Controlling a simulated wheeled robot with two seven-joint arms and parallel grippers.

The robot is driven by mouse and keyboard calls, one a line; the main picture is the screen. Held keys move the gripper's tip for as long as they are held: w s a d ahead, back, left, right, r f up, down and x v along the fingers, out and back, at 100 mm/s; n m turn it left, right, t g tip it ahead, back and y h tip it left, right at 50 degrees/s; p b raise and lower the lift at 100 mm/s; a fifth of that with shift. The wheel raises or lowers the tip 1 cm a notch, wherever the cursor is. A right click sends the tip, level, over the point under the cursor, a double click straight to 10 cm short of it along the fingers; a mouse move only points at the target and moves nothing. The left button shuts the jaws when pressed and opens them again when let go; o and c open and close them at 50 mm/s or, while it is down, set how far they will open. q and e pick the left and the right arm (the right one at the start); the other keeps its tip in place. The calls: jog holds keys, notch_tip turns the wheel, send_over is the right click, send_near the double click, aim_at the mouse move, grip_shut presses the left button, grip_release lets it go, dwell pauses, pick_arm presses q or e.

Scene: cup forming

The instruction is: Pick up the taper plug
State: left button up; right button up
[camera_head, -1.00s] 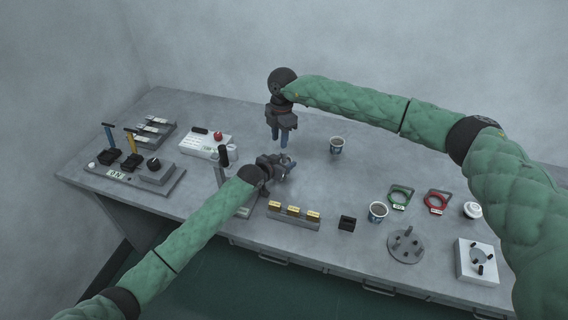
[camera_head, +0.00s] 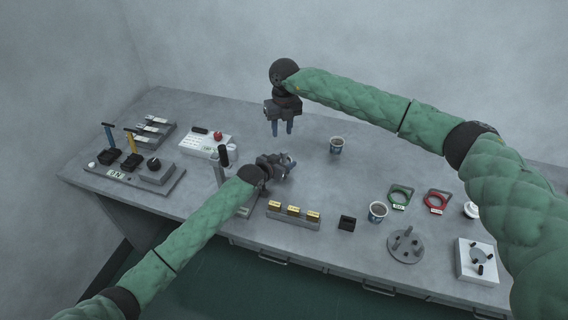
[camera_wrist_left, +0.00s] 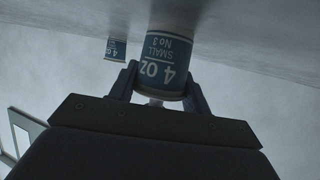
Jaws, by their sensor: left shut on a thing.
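My left gripper (camera_head: 284,166) is the lower one in the head view and is over the middle of the table. In the left wrist view it (camera_wrist_left: 160,92) is shut on a paper cup (camera_wrist_left: 166,62) with a blue "4 OZ SMALL No.3" label. The label reads upside down in that view. My right gripper (camera_head: 283,128) is above and behind it in the head view, empty, with its two bluish fingers apart and pointing down. A white round piece with a knob (camera_head: 471,210) stands at the right, partly hidden by my right arm. I cannot tell which thing is the taper plug.
One cup (camera_head: 337,145) stands behind and another (camera_head: 377,211) at the front right. Green (camera_head: 399,195) and red (camera_head: 437,200) rings, a grey pegged disc (camera_head: 405,245) and a white block (camera_head: 477,262) lie at the right. A brass-topped rack (camera_head: 293,214) is near the front edge.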

aim_at(284, 151)
jog(key=shift+w+d+f+n, duration=0.1)
jog(key=shift+d+f+n, duration=0.1)
jog(key=shift+f+n, duration=2.95)
jog(key=shift+w+d+f+n, duration=0.1)
jog(key=shift+d+f+n, duration=0.05)
jog(key=shift+f+n, duration=2.95)
jog(key=shift+r+n, duration=0.25)
jog(key=shift+r, duration=0.05)
grip_shut()
